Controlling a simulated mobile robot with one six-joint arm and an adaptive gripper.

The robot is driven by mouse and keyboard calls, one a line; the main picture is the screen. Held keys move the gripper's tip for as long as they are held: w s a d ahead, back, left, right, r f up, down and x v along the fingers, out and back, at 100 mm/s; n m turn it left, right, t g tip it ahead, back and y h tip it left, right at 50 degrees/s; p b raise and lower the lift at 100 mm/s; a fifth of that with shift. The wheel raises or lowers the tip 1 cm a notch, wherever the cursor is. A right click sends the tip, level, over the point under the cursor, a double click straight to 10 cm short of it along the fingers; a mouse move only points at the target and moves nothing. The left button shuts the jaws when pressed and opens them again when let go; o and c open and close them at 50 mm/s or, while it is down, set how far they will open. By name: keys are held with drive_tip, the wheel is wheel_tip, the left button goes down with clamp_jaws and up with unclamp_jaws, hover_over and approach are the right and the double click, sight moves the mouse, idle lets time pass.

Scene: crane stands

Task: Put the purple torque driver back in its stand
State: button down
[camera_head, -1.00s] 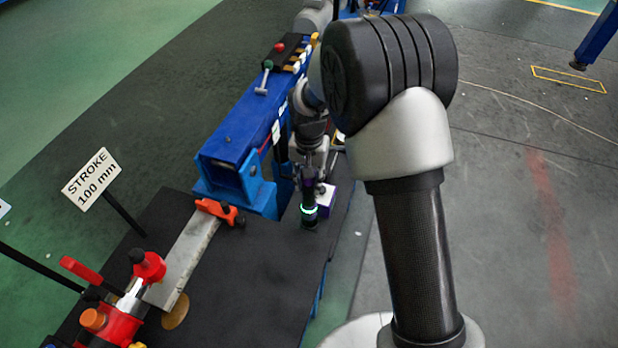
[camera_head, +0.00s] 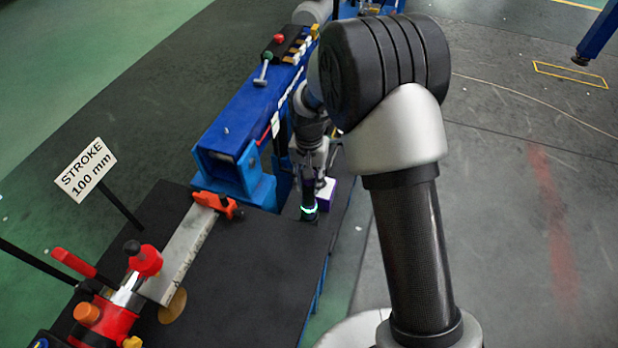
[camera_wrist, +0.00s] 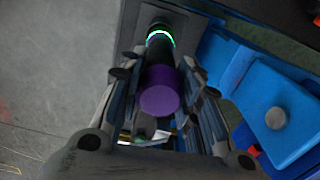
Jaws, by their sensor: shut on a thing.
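The purple torque driver shows in the wrist view with its round purple end (camera_wrist: 160,99) toward the camera. Its black body runs away to a glowing green ring (camera_wrist: 160,38). My gripper (camera_wrist: 160,75) is shut on it, with a finger on each side. In the head view the driver (camera_head: 309,208) hangs roughly upright below my gripper (camera_head: 311,172), over the dark bench top near its right edge. Its lower tip is dark against the bench, so I cannot tell whether it touches. I cannot make out the stand with certainty.
A blue beam (camera_head: 235,135) lies to the left, with an orange clamp (camera_head: 218,204) in front. A red tool (camera_head: 112,312) and a STROKE sign (camera_head: 86,168) are at front left. Bare bench top (camera_head: 255,270) lies in front.

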drive_tip(key=shift+f+b, duration=0.85)
drive_tip(key=shift+f, duration=0.65)
drive_tip(key=c, duration=1.5)
unclamp_jaws()
drive_tip(key=o, duration=0.4)
drive_tip(key=shift+s, duration=0.1)
drive_tip(key=shift+r+p, duration=1.95)
drive_tip(key=shift+r, duration=0.55)
wheel_tip(320, 180, up, 12)
drive_tip(key=shift+r, duration=0.1)
